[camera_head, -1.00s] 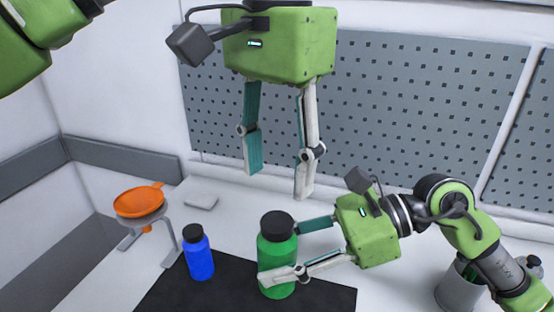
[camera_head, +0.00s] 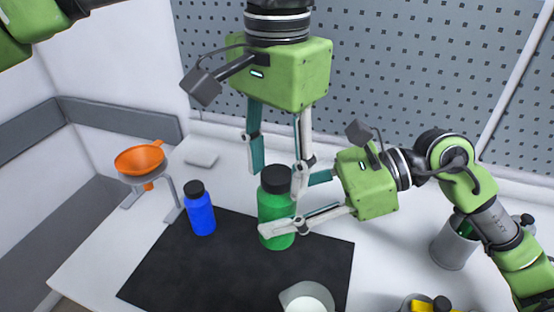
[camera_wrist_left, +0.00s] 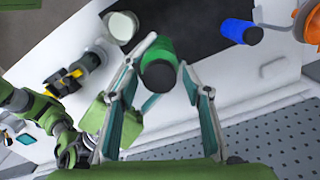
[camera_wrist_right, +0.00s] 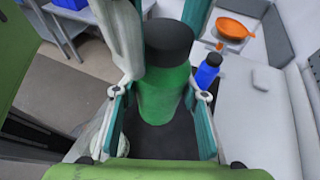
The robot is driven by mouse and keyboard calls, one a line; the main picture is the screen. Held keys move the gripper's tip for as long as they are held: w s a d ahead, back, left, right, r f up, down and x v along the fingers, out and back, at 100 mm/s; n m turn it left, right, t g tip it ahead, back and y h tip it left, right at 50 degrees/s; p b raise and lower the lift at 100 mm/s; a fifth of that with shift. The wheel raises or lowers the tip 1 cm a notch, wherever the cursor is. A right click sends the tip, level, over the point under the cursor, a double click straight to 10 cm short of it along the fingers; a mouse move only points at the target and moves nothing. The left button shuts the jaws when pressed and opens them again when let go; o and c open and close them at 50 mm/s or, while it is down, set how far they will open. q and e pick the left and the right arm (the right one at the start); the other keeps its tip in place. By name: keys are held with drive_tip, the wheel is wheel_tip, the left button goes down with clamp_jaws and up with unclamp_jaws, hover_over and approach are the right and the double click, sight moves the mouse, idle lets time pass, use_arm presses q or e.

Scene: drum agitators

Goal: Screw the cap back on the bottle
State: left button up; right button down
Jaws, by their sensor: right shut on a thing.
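The green bottle (camera_head: 275,212) stands upright on the black mat, with its black cap (camera_head: 276,180) on its top. Whether the cap is threaded tight cannot be told. My right gripper (camera_head: 284,208) is shut on the bottle's body from the right side. In the right wrist view the bottle (camera_wrist_right: 163,95) fills the space between its fingers. My left gripper (camera_head: 278,178) points down from above, its fingers open on either side of the cap. The left wrist view shows the cap (camera_wrist_left: 159,75) between the spread fingers, with a gap visible on the right side.
A blue bottle (camera_head: 201,214) with a black cap stands left on the black mat (camera_head: 180,270). An orange funnel (camera_head: 139,158) sits on a stand at the far left. A white container (camera_head: 307,298) is at the front; a grey canister (camera_head: 455,245) stands at the right.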

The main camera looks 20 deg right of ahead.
use_arm(q)
drive_tip(key=c, duration=0.8)
drive_tip(key=shift+m, duration=0.9)
drive_tip(key=shift+c, duration=0.2)
drive_tip(key=o, duration=1.3)
wheel_tip(320, 180, up, 12)
drive_tip(key=shift+d, duration=0.15)
